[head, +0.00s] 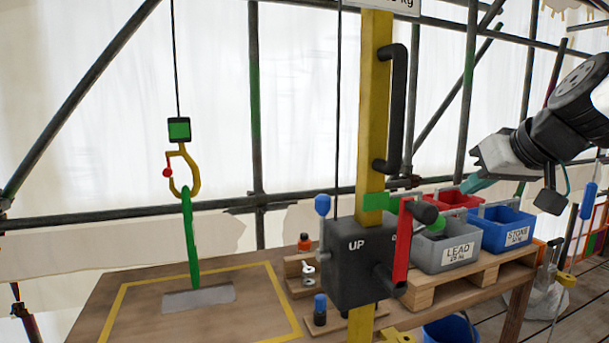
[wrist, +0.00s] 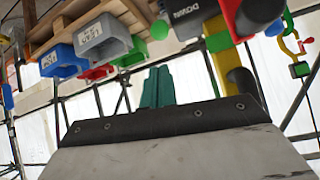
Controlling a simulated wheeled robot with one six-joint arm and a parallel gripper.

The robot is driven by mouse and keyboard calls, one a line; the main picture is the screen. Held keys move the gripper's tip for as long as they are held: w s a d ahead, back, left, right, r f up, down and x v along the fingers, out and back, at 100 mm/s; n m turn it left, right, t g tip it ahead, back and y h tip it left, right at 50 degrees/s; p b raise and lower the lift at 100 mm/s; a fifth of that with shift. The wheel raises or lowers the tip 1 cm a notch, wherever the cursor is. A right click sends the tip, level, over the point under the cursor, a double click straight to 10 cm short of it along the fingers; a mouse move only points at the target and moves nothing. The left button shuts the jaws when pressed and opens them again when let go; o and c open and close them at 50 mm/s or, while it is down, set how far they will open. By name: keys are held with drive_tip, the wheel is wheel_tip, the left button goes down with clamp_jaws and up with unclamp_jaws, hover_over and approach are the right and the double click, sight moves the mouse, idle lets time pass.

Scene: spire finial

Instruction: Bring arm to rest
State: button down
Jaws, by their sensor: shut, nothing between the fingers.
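My gripper (head: 474,185) is at the right in the head view, above and behind the bins, with its teal fingers pointing left and down. In the wrist view its teal fingers (wrist: 157,88) are together with nothing between them. It is apart from the yellow post (head: 372,100) and the dark winch box (head: 357,262) marked UP. My arm comes in from the right edge of the head view. The wrist view is tilted, with the bins along its upper edge.
A grey LEAD bin (head: 447,252), a blue STONE bin (head: 503,230) and a red bin (head: 455,200) stand on a wooden pallet (head: 470,275). A yellow hook (head: 184,172) with a green sling (head: 190,240) hangs over the table (head: 130,285). Scaffold poles (head: 255,120) stand behind.

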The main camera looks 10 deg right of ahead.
drive_tip(key=s+a+f+g, duration=0.4)
drive_tip(key=s+a+f, duration=0.1)
drive_tip(key=s+f, duration=0.4)
drive_tip(key=s+a+f+g+h, duration=0.1)
drive_tip(key=s+a+f+g, duration=0.3)
drive_tip(key=s+f, duration=0.5)
drive_tip(key=shift+a+f+g, duration=0.35)
drive_tip(key=shift+f+g, duration=0.05)
